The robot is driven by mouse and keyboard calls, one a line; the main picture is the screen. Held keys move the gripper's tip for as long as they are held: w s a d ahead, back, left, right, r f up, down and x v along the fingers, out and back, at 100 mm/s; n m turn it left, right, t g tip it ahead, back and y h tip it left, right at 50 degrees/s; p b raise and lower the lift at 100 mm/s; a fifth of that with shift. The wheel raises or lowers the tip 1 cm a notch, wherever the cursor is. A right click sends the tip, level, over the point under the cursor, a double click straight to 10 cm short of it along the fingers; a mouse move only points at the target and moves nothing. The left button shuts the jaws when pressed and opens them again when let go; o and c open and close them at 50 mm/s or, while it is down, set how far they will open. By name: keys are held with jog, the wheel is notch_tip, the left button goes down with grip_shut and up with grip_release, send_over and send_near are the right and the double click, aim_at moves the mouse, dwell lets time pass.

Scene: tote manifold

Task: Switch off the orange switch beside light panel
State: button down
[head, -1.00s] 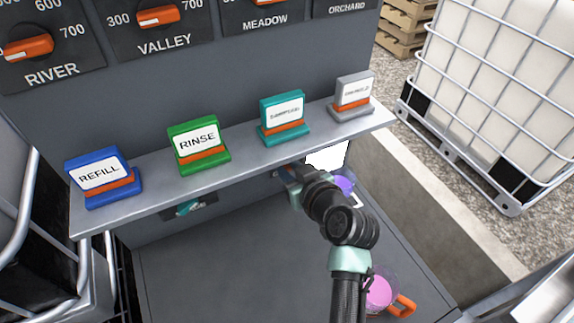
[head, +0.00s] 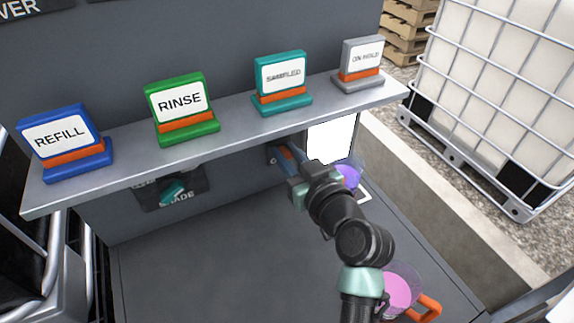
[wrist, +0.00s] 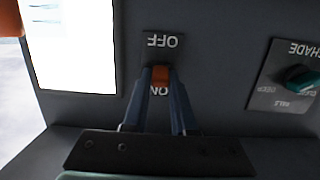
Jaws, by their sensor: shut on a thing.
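The orange switch (wrist: 160,76) sits on a dark plate (wrist: 163,41) marked OFF and ON; the lettering appears upside down in the wrist view. The switch is between the two fingertips of my gripper (wrist: 161,84), which is shut on it. The lever covers part of the space by the ON label. The bright white light panel (wrist: 72,45) is beside the plate. In the head view, my gripper (head: 279,157) reaches the wall just left of the light panel (head: 331,138), under the shelf; the arm and fingers mostly hide the switch there.
A shelf (head: 225,133) overhangs the arm, bearing blue REFILL, green RINSE, teal and grey sign blocks. A teal SHADE knob (head: 172,190) is on the wall to the left. A purple item (head: 347,177) and a pink-filled jug (head: 398,291) stand right of the arm.

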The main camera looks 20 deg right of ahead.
dwell(0.3)
jog(key=c, duration=0.7)
grip_release()
jog(key=shift+s, duration=0.1)
jog(key=v, duration=0.7)
jog(key=shift+s+b, duration=0.2)
jog(key=shift+b, duration=0.2)
